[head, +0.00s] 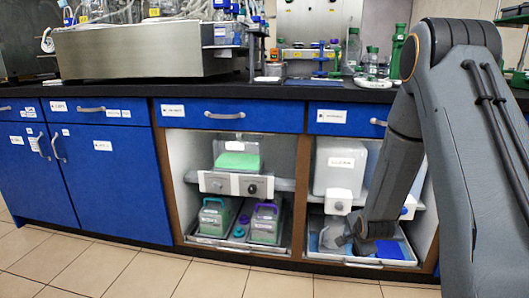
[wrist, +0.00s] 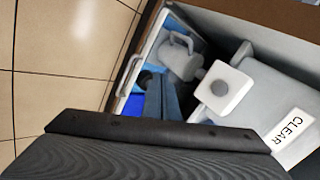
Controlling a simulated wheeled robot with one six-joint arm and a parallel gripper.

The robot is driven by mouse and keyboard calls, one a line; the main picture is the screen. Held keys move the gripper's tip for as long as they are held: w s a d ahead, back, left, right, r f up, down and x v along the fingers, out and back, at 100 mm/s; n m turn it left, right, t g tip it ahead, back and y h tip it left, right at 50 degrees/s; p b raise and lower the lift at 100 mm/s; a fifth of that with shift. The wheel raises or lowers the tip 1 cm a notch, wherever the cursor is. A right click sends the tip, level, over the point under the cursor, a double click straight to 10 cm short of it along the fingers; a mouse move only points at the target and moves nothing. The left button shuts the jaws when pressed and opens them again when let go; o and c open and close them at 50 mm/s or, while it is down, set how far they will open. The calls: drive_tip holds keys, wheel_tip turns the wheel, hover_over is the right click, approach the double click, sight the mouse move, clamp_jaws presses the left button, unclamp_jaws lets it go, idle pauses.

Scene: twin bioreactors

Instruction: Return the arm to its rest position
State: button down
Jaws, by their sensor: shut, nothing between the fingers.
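My arm (head: 398,150) comes down from the right of the head view and reaches into the open right-hand cupboard bay. My gripper (head: 343,241) is low, at the lower tray (head: 395,262) of that bay. It is shut and empty; its fingertips are small and dark in the head view. I cannot tell whether the gripper touches the tray.
A grey handled vessel (wrist: 182,58) lies in the tray. The bay's walls, the shelf (head: 312,198) and the black bench top (head: 250,91) surround the arm. Floor (head: 110,270) in front is clear.

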drive_tip(key=s+a+r+n+g+y, duration=0.1)
drive_tip(key=s+a+r+n, duration=0.35)
drive_tip(key=a, duration=0.35)
drive_tip(key=s+a+r+n+g, duration=0.1)
drive_tip(key=s+a+r+n, duration=0.25)
drive_tip(key=a+r, duration=0.35)
drive_tip(key=s+a+r+n+g+y, duration=0.1)
drive_tip(key=s+a+r+n+g, duration=0.25)
drive_tip(key=a, duration=0.55)
drive_tip(key=s+a+r+n+g, duration=0.1)
drive_tip(key=s+a+r+n, duration=0.25)
drive_tip(key=s, duration=0.65)
drive_tip(key=s+a+r+n+g, duration=0.1)
drive_tip(key=s+a+r+n, duration=0.25)
drive_tip(key=s, duration=0.65)
drive_tip(key=s+a+r+n+g, duration=0.1)
drive_tip(key=s+a+r+n, duration=0.2)
drive_tip(key=s, duration=0.8)
drive_tip(key=d+r+m+p, duration=0.2)
drive_tip(key=d+r+p, duration=0.8)
drive_tip(key=p, duration=0.8)
drive_tip(key=d+r+m+h+p, duration=0.1)
drive_tip(key=d+r+m+p, duration=0.2)
drive_tip(key=d+r+p, duration=0.8)
wheel_tip(320, 180, up, 6)
drive_tip(key=p, duration=0.8)
drive_tip(key=shift+w+d+r, duration=0.25)
drive_tip(key=shift+d, duration=0.05)
